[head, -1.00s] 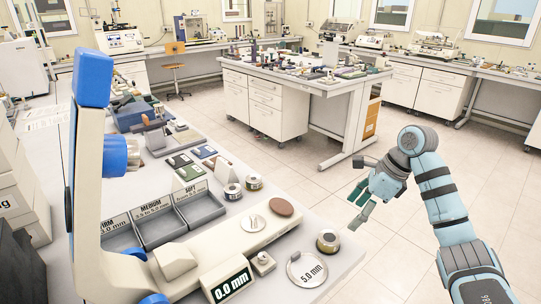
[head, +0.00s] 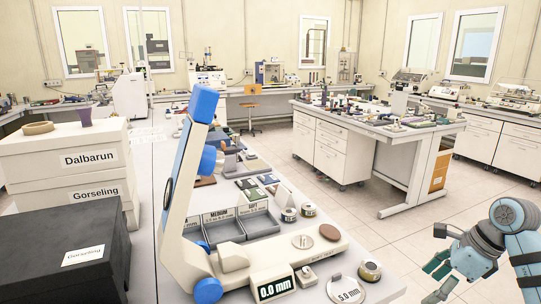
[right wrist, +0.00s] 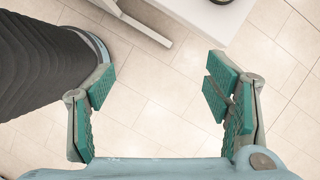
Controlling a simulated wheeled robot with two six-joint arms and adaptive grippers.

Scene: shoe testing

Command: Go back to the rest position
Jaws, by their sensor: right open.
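My right gripper (head: 440,275) is at the lower right of the head view, to the right of the bench and apart from it. In the right wrist view the right gripper (right wrist: 160,100) has its green pads wide apart, with only floor tiles between them, so it is open and empty. My left gripper is not in view. The thickness gauge (head: 210,240), white and blue with a "0.0 mm" display (head: 274,286), stands on the bench. A brown disc (head: 330,232) lies on its base.
Grey sorting trays (head: 262,227) and small round tins (head: 289,214) are on the bench (head: 330,205). White boxes (head: 65,165) and a black box (head: 60,255) stand at the left. A central table (head: 375,125) is behind. The tiled floor (head: 400,240) between is clear.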

